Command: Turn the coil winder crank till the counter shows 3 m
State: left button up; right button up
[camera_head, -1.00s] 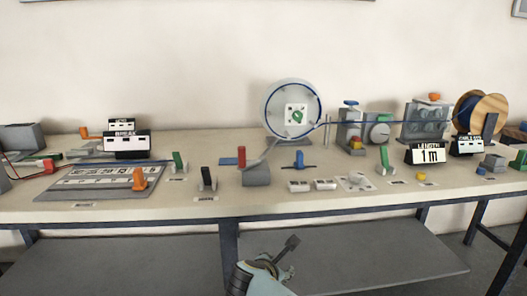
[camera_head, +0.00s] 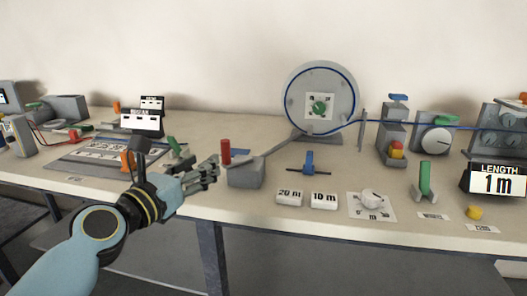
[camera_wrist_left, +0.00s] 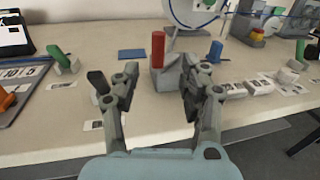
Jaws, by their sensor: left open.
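The coil winder (camera_head: 320,100) is a pale upright disc with a blue line around its rim, at the back of the table. A grey arm runs from it down to a grey block (camera_head: 246,174), where the red crank handle (camera_head: 225,151) stands upright. The length counter (camera_head: 497,182) at the right reads 1 m. My left gripper (camera_head: 212,172) is open and empty, just left of the red handle. In the left wrist view the red handle (camera_wrist_left: 158,50) stands beyond and between the open fingers (camera_wrist_left: 158,82), apart from them. My right gripper is not seen.
A blue lever (camera_head: 308,163) stands right of the grey block. Black-and-white signs (camera_head: 142,121) stand behind the left board.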

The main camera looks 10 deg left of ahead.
aim_at(223, 149)
pick_arm(q)
jog(key=b+x, duration=0.2)
jog(key=x, duration=0.8)
jog(key=shift+w+a+f, duration=0.1)
jog(key=shift+w, duration=0.05)
grip_shut()
